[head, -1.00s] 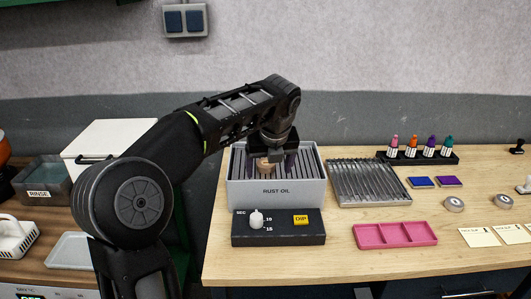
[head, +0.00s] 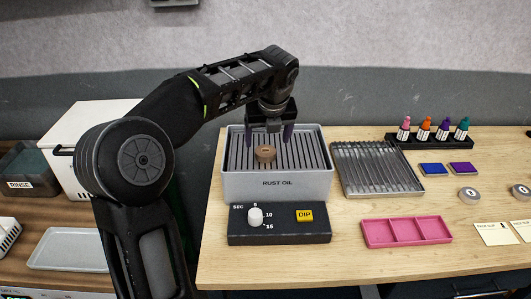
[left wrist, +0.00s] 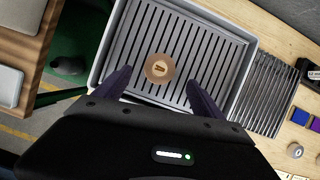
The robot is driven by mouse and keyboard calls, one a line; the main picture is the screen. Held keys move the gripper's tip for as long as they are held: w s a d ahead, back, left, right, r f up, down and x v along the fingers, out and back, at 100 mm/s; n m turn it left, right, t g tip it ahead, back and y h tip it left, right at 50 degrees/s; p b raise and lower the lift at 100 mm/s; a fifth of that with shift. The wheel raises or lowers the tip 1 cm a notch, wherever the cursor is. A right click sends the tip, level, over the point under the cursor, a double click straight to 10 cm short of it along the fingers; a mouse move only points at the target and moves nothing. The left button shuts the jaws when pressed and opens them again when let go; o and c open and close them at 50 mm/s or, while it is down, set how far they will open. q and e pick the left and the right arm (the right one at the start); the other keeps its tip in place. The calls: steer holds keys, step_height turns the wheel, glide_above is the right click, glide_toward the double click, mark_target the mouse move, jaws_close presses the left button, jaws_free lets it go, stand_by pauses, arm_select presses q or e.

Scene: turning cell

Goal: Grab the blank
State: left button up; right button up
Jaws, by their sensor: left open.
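The blank (head: 265,153) is a small round copper-brown disc with a mark on its top. It rests on the slatted rack of the grey RUST OIL tray (head: 278,187). In the left wrist view the blank (left wrist: 160,68) lies on the slats, ahead of and between the two fingers. My left gripper (head: 269,136) is open and empty, above the back part of the tray, with its dark purple fingers spread apart. It also shows in the left wrist view (left wrist: 158,85). The fingers are clear of the blank. My right gripper is in neither view.
A control box (head: 280,225) with a white knob and yellow DIP button stands before the tray. A ribbed metal rack (head: 377,169) is to its right, with a pink compartment tray (head: 407,232) nearer. Dropper bottles stand in a black holder (head: 444,140) at the back.

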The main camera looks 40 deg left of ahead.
mark_target(266, 151)
arm_select(q)
steer(key=shift+w+a+f, duration=0.1)
steer(key=shift+f, duration=0.15)
steer(key=shift+p+x, duration=0.5)
steer(key=shift+x, duration=2.15)
jaws_close()
step_height(266, 151, up, 10)
